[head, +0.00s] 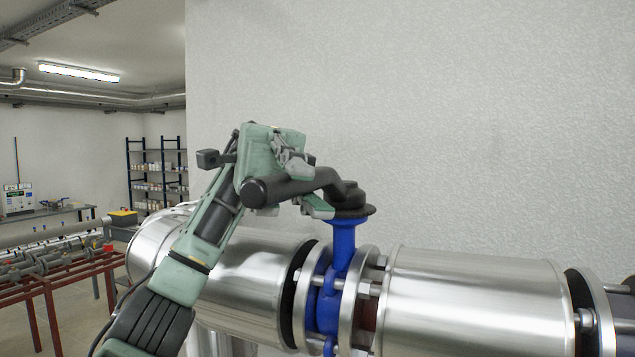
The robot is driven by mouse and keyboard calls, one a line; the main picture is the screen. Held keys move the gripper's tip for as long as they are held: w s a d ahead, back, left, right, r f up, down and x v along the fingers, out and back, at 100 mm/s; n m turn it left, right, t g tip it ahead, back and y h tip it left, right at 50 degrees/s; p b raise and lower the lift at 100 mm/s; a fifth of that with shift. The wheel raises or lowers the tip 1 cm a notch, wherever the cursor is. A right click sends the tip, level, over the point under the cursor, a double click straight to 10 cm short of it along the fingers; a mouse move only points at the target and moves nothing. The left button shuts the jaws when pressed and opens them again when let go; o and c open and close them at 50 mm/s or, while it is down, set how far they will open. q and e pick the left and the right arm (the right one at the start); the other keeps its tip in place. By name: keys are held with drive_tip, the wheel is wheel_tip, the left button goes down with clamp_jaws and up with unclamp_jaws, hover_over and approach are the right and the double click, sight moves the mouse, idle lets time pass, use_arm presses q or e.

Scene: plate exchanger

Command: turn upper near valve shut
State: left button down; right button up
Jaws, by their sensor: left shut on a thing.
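The valve has a blue body (342,250) clamped between flanges in a large silver pipe. Its black lever handle (318,184) sits on top of the blue stem and reaches to the left, roughly along the pipe and somewhat toward me. My left gripper (290,180) comes up from the lower left and is shut on the handle, around its outer part. The gripper's fingers are partly hidden by the handle. My right gripper is not in view.
The silver pipe (478,295) runs across the lower picture, with bolted flanges at the right. A pale wall (480,110) stands close behind. At the left are a red pipe rack (62,283), shelving (157,165) and a bench (50,211). The space above the handle is free.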

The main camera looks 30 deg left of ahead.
use_arm(q)
drive_tip(key=shift+a+r, duration=0.1)
drive_tip(key=shift+r, duration=0.1)
drive_tip(key=c, duration=2)
unclamp_jaws()
drive_tip(key=o, duration=0.4)
drive_tip(key=shift+a+f, duration=0.15)
drive_tip(key=shift+a, duration=0.45)
drive_tip(key=shift+d, duration=0.45)
